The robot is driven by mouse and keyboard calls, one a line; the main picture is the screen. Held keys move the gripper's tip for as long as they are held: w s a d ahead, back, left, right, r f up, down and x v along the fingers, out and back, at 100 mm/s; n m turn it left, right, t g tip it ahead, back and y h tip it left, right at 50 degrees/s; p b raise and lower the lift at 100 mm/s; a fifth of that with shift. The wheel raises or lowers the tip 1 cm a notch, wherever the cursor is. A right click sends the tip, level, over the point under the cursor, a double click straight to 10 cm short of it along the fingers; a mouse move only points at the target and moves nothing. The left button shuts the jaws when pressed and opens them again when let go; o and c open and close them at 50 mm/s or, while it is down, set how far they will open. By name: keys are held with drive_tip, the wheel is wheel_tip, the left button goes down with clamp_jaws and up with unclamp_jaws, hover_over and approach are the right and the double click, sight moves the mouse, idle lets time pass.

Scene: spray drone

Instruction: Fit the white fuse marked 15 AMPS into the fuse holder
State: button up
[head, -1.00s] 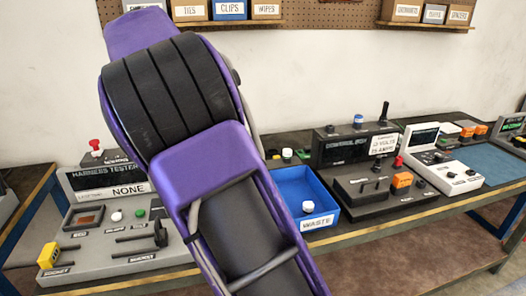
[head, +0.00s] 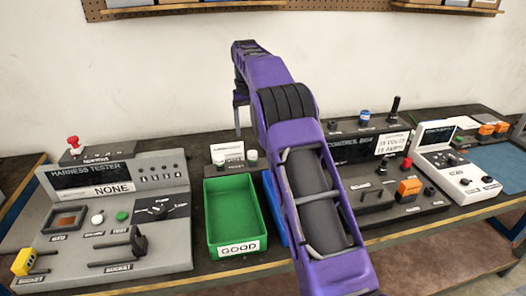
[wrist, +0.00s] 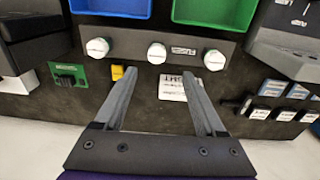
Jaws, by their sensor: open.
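Three white-capped pieces, left (wrist: 98,47), middle (wrist: 157,53) and right (wrist: 215,60), stand in a dark strip in the wrist view. Their markings are too small to read, so I cannot tell which is the 15 AMPS fuse. White caps also show in the head view (head: 252,157). My gripper (wrist: 159,75) is open and empty, its fingers spread on either side of the middle cap and apart from it in the picture. In the head view a finger (head: 238,118) points down behind the bins. I cannot make out the fuse holder for sure; my arm hides part of the control desk (head: 385,207).
A green GOOD bin (head: 239,246) stands beside a blue bin (head: 270,195), mostly behind my arm. The harness tester (head: 160,258) is at left; a white device (head: 455,172) is at right. A small yellow block (wrist: 117,72) lies near the strip.

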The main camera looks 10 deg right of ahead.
sight(252, 152)
drive_tip(key=shift+w+d+f, duration=0.1)
drive_tip(key=shift+d+f, duration=0.1)
drive_tip(key=shift+d, duration=0.25)
drive_tip(key=shift+a, duration=0.1)
drive_tip(key=shift+f+b, duration=0.85)
drive_tip(key=shift+f, duration=3.7)
drive_tip(key=shift+r+p, duration=0.1)
drive_tip(key=shift+p, duration=0.65)
clamp_jaws()
